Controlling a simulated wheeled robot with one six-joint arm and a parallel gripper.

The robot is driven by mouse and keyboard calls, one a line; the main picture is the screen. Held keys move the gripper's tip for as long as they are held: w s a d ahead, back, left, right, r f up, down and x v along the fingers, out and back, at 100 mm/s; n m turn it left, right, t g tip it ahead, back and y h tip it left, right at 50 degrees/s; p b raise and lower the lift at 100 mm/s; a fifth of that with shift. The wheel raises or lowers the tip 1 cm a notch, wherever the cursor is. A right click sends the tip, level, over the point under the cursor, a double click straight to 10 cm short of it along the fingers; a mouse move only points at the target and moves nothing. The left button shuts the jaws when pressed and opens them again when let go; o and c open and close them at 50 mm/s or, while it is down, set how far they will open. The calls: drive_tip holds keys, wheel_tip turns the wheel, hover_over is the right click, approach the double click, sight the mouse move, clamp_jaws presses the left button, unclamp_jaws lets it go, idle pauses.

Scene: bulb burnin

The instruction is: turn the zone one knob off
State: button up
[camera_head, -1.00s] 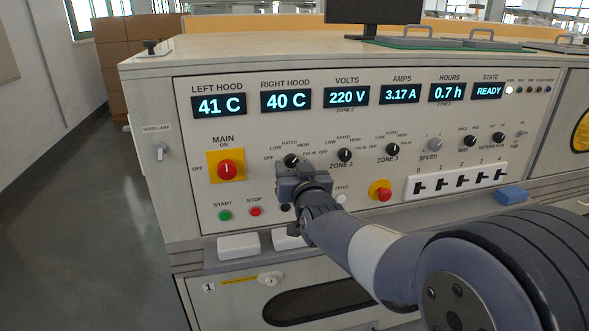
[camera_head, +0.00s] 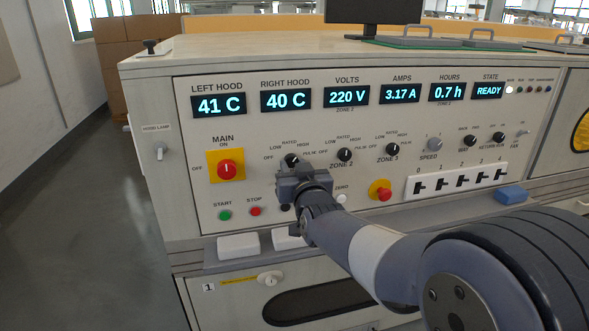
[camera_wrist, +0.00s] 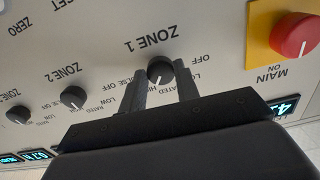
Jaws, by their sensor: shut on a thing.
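The zone one knob (camera_head: 291,160) is a small black knob on the panel, right of the red main switch. In the wrist view the same black knob (camera_wrist: 160,70) sits between the fingers of my gripper (camera_wrist: 160,86), under the upside-down ZONE 1 lettering. My gripper is shut on this knob. In the head view my gripper (camera_head: 302,174) covers the area just below the knob and hides its ZONE 1 label. A light mark shows on the knob's face, but I cannot tell exactly which setting it points to. The OFF label is at the right in the wrist view.
The zone two knob (camera_head: 344,155) and zone three knob (camera_head: 392,150) stand to the right. The red main switch (camera_head: 230,170) on its yellow plate is to the left. A red stop button (camera_head: 380,190) and a blue block (camera_head: 511,195) are lower right. The state display reads READY.

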drive_tip(key=n+b, duration=0.1)
drive_tip(key=n, duration=1)
drive_tip(key=shift+d+n+b, duration=0.1)
drive_tip(key=shift+n+b, duration=0.25)
drive_tip(key=shift+n, duration=0.05)
drive_tip(key=n, duration=0.6)
drive_tip(key=shift+r, duration=0.15)
drive_tip(key=n+p, duration=0.1)
drive_tip(key=n, duration=0.4)
drive_tip(key=shift+n, duration=0.5)
drive_tip(key=o, duration=1)
